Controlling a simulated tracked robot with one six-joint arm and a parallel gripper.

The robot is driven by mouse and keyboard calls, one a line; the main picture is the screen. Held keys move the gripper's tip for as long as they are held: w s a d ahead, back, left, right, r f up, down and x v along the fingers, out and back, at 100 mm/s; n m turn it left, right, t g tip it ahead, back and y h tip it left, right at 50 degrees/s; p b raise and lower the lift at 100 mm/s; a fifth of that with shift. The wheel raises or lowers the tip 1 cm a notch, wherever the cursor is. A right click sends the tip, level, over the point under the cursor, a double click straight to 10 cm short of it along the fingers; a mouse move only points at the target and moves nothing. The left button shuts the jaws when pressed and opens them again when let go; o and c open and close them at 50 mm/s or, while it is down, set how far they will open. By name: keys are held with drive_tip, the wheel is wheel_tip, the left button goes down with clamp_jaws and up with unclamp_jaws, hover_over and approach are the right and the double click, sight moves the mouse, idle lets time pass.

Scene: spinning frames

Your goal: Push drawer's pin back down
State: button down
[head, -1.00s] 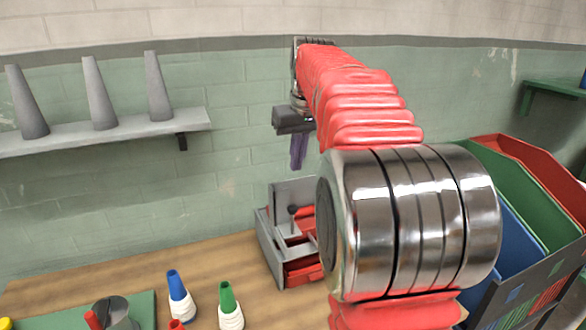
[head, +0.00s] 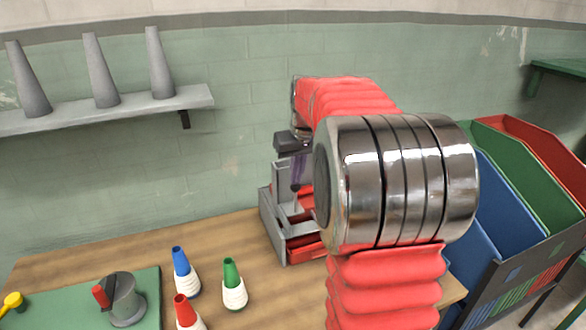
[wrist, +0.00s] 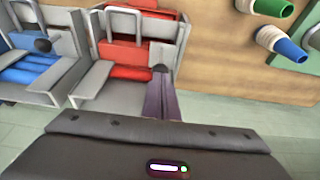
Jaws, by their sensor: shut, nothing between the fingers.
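A grey drawer unit (head: 268,222) with a red drawer (head: 304,250) stands on the wooden table by the wall. The same grey unit (wrist: 98,92) and red drawer (wrist: 128,55) fill the upper middle of the wrist view. The pin has a dark round knob (wrist: 160,69); in the head view a thin stem shows below the fingers. My gripper (head: 297,182), with purple fingers, is shut and points down over the unit. In the wrist view the fingertips (wrist: 160,82) are right at the knob; whether they touch it I cannot tell.
A similar unit with blue drawers (wrist: 30,72) and its own dark knob stands beside it. Blue (head: 182,272), green (head: 233,285) and red (head: 187,312) cone-topped spools stand on the table. A shelf (head: 150,108) with grey cones is on the wall; colored bins (head: 520,165) stand right.

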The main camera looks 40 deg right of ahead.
sight(296, 188)
wheel_tip(296, 188, down, 4)
drive_tip(key=shift+f, duration=0.2)
idle(0.4)
drive_tip(key=shift+s+f, duration=0.1)
wheel_tip(296, 188, up, 6)
drive_tip(key=shift+f, duration=0.2)
drive_tip(key=v, duration=0.9)
drive_tip(key=shift+s+a, duration=0.1)
idle(0.4)
